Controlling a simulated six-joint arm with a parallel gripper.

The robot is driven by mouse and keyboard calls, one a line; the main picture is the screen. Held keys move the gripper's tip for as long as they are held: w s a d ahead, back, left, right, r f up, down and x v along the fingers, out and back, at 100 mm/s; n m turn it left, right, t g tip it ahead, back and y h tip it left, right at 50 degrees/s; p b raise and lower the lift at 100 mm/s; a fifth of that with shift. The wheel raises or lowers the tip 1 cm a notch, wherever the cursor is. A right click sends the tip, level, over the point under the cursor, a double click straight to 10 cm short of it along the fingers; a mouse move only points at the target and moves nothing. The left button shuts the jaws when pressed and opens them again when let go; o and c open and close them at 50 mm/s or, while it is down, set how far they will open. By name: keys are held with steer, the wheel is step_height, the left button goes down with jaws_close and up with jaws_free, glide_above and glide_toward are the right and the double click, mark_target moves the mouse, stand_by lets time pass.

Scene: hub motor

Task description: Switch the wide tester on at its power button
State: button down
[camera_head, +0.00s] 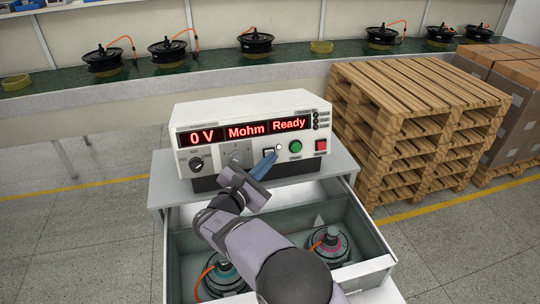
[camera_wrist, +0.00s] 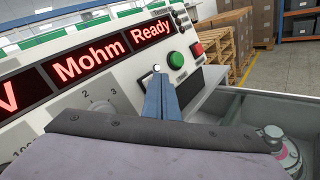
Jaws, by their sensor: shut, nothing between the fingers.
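The wide white tester (camera_head: 250,117) stands on a grey cabinet. Its red displays are lit and read 0 V, Mohm and Ready. A dark-framed rectangular switch (camera_head: 267,152) and a small white round spot (camera_head: 279,147) sit low on its front, left of the green button (camera_head: 295,147) and red button (camera_head: 320,145). My gripper (camera_head: 271,157) is shut and empty, its blue fingers at the front panel beside the switch and partly over it. In the wrist view the fingertips (camera_wrist: 160,82) lie just below the white spot (camera_wrist: 156,69). I cannot tell whether they touch the panel.
A black knob (camera_head: 196,163) is at the panel's left. Below, an open drawer (camera_head: 375,228) holds two hub motors with orange cables. Wooden pallets (camera_head: 410,110) and cardboard boxes (camera_head: 510,100) stand at the right. A bench with several motors runs behind.

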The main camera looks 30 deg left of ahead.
steer(key=shift+s+d+r, duration=0.15)
steer(key=shift+s+d, duration=0.35)
steer(key=shift+s+d, duration=0.1)
steer(key=shift+s+d+r, duration=0.3)
steer(key=shift+s+d, duration=0.55)
steer(key=shift+s+d+r, duration=0.3)
steer(key=shift+s+d, duration=0.5)
steer(key=shift+b, duration=0.3)
steer(key=s+d+r, duration=0.1)
steer(key=s+d, duration=0.3)
steer(key=shift+s+d+r, duration=0.35)
steer(key=shift+s+d, duration=0.05)
